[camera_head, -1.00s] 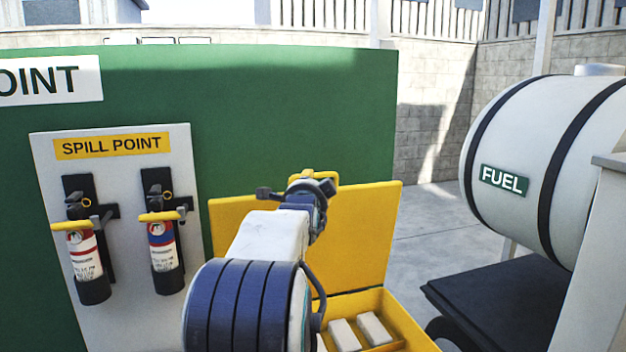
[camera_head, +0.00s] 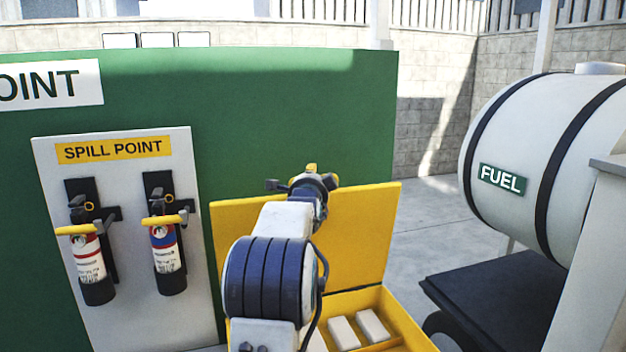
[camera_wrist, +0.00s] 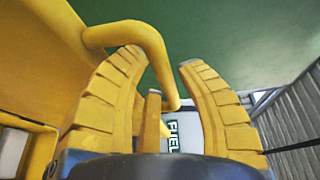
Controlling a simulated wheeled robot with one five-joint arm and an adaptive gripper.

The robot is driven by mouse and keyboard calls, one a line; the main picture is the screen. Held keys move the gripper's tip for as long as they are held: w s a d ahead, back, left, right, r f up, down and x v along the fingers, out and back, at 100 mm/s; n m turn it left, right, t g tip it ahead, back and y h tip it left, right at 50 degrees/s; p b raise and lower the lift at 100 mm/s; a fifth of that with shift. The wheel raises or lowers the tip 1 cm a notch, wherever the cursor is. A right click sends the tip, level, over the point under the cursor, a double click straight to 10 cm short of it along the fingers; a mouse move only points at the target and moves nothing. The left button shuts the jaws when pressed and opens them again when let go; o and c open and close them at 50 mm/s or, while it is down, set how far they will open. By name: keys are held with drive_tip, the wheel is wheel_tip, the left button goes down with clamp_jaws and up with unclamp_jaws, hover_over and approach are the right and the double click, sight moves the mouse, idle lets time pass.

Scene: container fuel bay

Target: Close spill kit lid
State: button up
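The spill kit is a yellow box (camera_head: 398,318) at the bottom centre of the head view. Its yellow lid (camera_head: 355,225) stands open and upright at the back of the box, and shows at the left in the wrist view (camera_wrist: 45,60). A bent yellow handle (camera_wrist: 125,33) sticks out from the lid. My gripper (camera_head: 312,170) is at the lid's upper edge, and my arm hides part of the lid and box. In the wrist view my gripper (camera_wrist: 158,58) has its ribbed yellow fingers apart. The handle passes between them, with gaps visible; contact is unclear.
Pale blocks (camera_head: 372,325) lie in the box. A green panel (camera_head: 300,110) stands behind the lid. Two extinguishers (camera_head: 165,250) hang on the board at left. A white fuel tank (camera_head: 540,150) and dark platform (camera_head: 500,300) are at right, with bare floor (camera_head: 430,225) between.

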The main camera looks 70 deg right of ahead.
drive_tip(key=shift+o, duration=0.2)
clamp_jaws()
drive_tip(key=shift+s+a+f+b, duration=0.1)
drive_tip(key=shift+a+b, duration=0.05)
drive_tip(key=shift+b, duration=0.3)
